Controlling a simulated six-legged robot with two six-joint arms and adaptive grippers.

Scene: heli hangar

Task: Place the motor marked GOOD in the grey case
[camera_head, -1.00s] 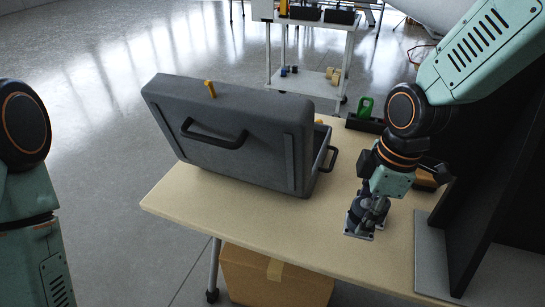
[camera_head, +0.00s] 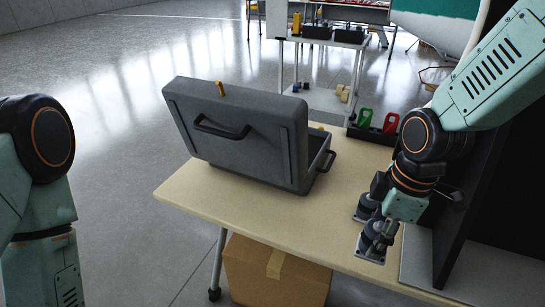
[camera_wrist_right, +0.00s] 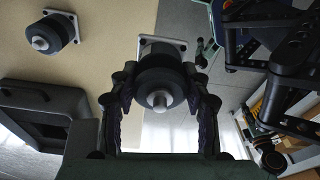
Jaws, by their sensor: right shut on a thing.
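The grey case (camera_head: 240,140) stands on the table with its lid raised, the back of the lid facing me and hiding most of the inside. Its edge also shows in the right wrist view (camera_wrist_right: 68,103). My right gripper (camera_head: 378,236) is shut on a dark motor with a square metal base plate (camera_head: 370,257), at the table's front edge. The held motor (camera_wrist_right: 160,80) shows between the fingers in the wrist view. A second, similar motor (camera_head: 366,207) stands on the table beside it, also in the wrist view (camera_wrist_right: 52,34). I cannot read any marking. My left gripper is out of view.
The wooden table (camera_head: 300,222) has bare room between case and motors. A dark upright panel (camera_head: 480,200) stands at right. A black holder with green and red items (camera_head: 375,130) is at the back. A cardboard box (camera_head: 275,270) is under the table.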

